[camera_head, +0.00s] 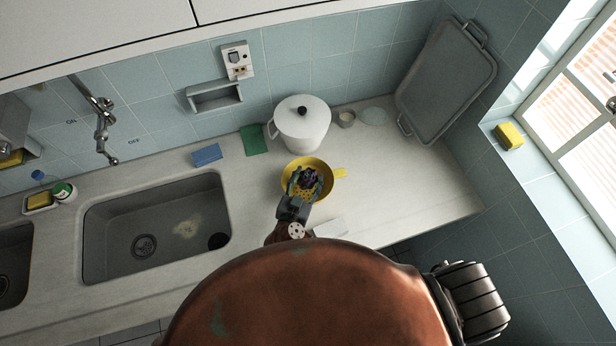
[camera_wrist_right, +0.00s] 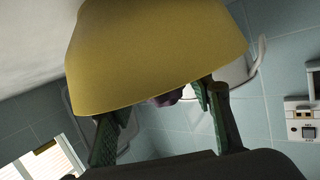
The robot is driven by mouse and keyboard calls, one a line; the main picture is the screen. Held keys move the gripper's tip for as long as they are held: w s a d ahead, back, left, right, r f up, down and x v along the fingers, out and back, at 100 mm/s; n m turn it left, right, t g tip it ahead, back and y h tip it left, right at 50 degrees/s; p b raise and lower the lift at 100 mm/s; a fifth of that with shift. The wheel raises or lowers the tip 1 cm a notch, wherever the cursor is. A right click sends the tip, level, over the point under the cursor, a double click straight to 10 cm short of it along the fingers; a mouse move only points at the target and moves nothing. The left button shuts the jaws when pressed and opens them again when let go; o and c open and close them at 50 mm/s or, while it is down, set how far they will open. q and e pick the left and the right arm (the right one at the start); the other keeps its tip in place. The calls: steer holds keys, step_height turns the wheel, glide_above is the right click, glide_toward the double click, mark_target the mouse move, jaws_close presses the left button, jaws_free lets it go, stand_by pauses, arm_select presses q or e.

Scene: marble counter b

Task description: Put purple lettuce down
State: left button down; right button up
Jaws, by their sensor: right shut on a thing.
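The purple lettuce (camera_head: 309,176) is a small dark purple clump between the fingers of my right gripper (camera_head: 306,180), which is shut on it. In the head view they overlap the yellow colander (camera_head: 325,165), which stands on the counter with its handle to the right. In the right wrist view, the yellow colander (camera_wrist_right: 155,50) fills the upper middle and hides most of the lettuce. Only a bit of purple lettuce (camera_wrist_right: 168,98) shows past its rim, between the green fingertips (camera_wrist_right: 164,102). Whether the lettuce touches the colander's bottom is hidden. My left gripper is out of view.
A white lidded pot (camera_head: 301,128) stands just behind the colander. A green cloth (camera_head: 253,140) and blue sponge (camera_head: 207,155) lie left, beyond the sink (camera_head: 150,265). A small white item (camera_head: 330,228) lies in front. The counter to the right (camera_head: 425,190) is clear.

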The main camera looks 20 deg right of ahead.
mark_target(309, 176)
steer(key=o, duration=1.2)
steer(key=shift+o, duration=0.2)
step_height(309, 176, up, 7)
steer(key=p, duration=1)
steer(key=shift+r, duration=0.1)
